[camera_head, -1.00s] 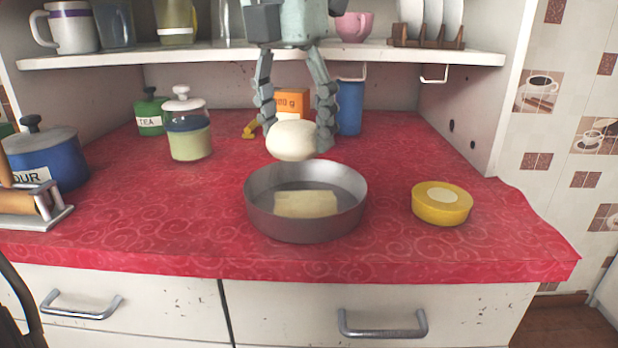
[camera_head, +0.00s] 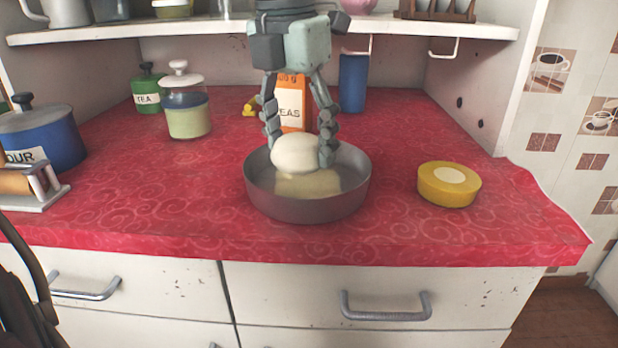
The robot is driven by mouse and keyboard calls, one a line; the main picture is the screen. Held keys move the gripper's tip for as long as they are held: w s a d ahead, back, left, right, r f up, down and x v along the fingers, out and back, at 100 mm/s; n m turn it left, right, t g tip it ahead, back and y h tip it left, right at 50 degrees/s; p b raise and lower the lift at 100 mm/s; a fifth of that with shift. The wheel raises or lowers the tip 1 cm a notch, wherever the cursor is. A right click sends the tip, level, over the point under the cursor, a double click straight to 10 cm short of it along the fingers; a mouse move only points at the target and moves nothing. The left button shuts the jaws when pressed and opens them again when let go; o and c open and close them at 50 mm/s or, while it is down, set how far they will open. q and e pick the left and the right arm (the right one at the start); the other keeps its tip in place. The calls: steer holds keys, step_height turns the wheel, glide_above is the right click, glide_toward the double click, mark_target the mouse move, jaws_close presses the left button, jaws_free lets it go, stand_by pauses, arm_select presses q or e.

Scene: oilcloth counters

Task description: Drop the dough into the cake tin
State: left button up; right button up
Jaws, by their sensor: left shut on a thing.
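The dough (camera_head: 296,153) is a smooth, pale round ball. My left gripper (camera_head: 300,149) reaches down from the top, shut on the dough with one finger on each side. It holds the dough over the grey, round, open cake tin (camera_head: 308,208), low at the tin's opening. Whether the dough touches anything inside cannot be told. A flat pale-yellow piece (camera_head: 308,186) lies on the tin's floor, partly hidden by the dough. My right gripper is not in view.
A round yellow tin (camera_head: 449,185) sits to the right. An orange box (camera_head: 291,102) and a blue canister (camera_head: 353,84) stand behind. A glass jar (camera_head: 187,117), green tea canister (camera_head: 148,92) and blue flour pot (camera_head: 45,138) are left. A shelf (camera_head: 200,32) hangs above the back.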

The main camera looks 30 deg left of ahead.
arm_select(q)
steer(key=o, duration=1.3)
steer(key=shift+o, duration=0.2)
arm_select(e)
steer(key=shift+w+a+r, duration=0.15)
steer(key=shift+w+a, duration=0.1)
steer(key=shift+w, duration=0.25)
arm_select(q)
steer(key=shift+r, duration=0.25)
step_height(320, 180, up, 12)
steer(key=s, duration=0.1)
steer(key=shift+s+f, duration=0.2)
steer(key=shift+f, duration=0.05)
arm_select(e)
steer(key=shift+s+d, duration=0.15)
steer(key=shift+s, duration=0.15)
